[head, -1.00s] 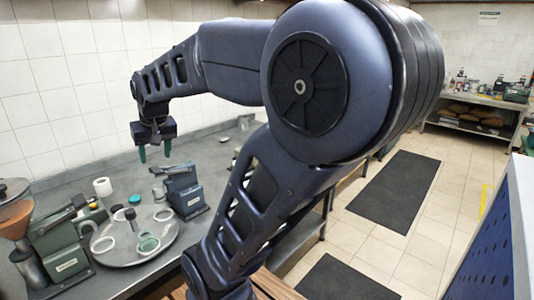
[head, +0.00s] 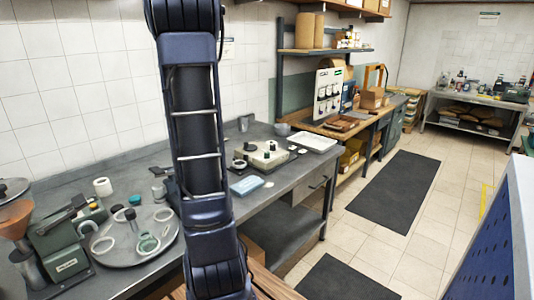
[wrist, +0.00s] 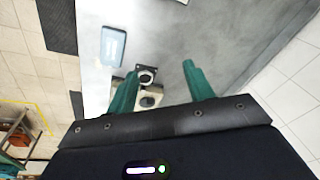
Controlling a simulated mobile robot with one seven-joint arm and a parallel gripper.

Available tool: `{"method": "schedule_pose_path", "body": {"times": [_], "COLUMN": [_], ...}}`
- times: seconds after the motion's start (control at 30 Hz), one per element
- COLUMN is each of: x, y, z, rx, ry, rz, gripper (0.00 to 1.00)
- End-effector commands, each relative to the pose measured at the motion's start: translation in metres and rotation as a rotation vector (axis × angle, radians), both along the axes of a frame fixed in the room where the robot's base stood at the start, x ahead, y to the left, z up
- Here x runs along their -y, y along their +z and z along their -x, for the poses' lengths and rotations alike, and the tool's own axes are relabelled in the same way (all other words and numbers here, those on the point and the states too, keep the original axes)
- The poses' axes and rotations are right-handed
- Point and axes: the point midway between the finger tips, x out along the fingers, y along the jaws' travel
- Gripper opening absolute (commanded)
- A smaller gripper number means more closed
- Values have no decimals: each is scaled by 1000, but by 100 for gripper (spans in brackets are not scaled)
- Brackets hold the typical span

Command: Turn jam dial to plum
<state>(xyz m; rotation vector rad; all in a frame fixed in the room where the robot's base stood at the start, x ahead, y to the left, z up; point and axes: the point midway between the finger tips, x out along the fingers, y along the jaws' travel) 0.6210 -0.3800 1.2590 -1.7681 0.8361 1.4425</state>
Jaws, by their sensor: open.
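A pale box with dark round knobs (head: 266,159) stands on the grey worktop in the head view; it may carry the jam dial. Its markings are too small to read, so I cannot tell where any dial points. In the wrist view a dark knob on a light square plate (wrist: 147,76) and a pale box with a round knob (wrist: 151,98) show between and beyond the fingers. My gripper (wrist: 160,74) is open and empty, with its two green fingers apart above the worktop. The gripper is out of sight in the head view; my arm hides part of the counter.
A blue flat packet (head: 246,185) lies in front of the box. A white tray (head: 313,142) is to its right. A round turntable (head: 125,255) with rings and a green grinder-like machine (head: 62,245) stand at left. A shelf post rises behind the tray.

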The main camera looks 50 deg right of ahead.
Motion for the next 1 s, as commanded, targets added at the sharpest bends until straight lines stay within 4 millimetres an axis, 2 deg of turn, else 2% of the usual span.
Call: {"method": "schedule_pose_path", "body": {"times": [0.03,0.23,0.47,0.67,0.8,0.9,1.0], "x": [21,97,188,268,319,346,365], "y": [-7,-31,-68,-109,-139,-157,-170], "z": [-5,-19,-21,-9,5,15,23], "rx": [-10,-37,-72,-101,-122,-132,-139], "ry": [-40,-201,-386,-542,-645,-703,-744], "rz": [-7,-35,-66,-86,-100,-109,-114], "gripper": [52,52,52,52,52,52,52]}}
